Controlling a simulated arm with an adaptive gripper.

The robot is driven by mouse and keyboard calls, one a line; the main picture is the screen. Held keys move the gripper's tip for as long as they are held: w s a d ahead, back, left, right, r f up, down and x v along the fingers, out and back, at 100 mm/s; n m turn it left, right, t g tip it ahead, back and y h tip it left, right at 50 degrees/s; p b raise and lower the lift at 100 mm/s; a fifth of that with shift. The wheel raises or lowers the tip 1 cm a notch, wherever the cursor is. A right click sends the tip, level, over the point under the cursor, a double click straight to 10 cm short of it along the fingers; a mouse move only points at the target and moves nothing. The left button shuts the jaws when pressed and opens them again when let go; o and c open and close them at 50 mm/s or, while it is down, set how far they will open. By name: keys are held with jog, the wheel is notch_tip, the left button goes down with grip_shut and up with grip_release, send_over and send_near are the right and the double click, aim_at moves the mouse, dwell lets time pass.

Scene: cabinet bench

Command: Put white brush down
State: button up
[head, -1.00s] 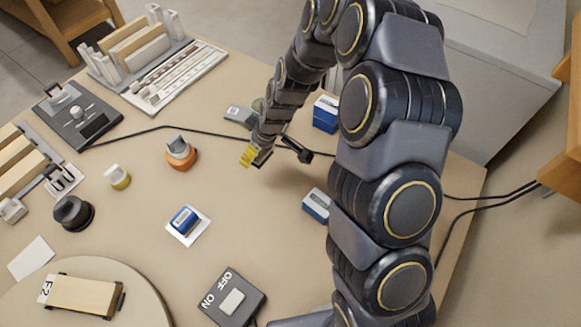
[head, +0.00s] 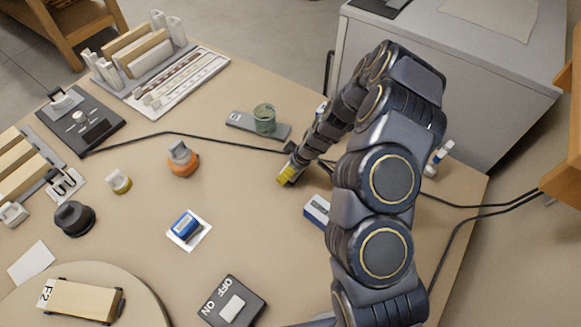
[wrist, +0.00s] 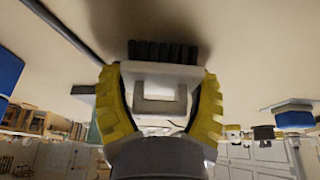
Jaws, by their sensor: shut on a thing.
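The white brush (wrist: 158,95) shows in the wrist view, a pale block with a row of dark bristles (wrist: 162,51) directed at the tabletop. My gripper (wrist: 162,92) is shut on its body, one yellow finger on each side. The bristles are near the table surface, but I cannot tell whether they touch it. In the head view my gripper (head: 286,175) is low over the table, right of the middle, and the brush cannot be made out there.
A blue-and-white block (head: 316,208) is close at front right. An orange-based knob (head: 183,162) stands left. A black cable (head: 200,136) crosses behind.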

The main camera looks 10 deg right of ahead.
jog(key=shift+f, duration=0.2)
jog(key=o, duration=1.1)
jog(key=shift+o, duration=0.2)
jog(key=shift+r, duration=0.1)
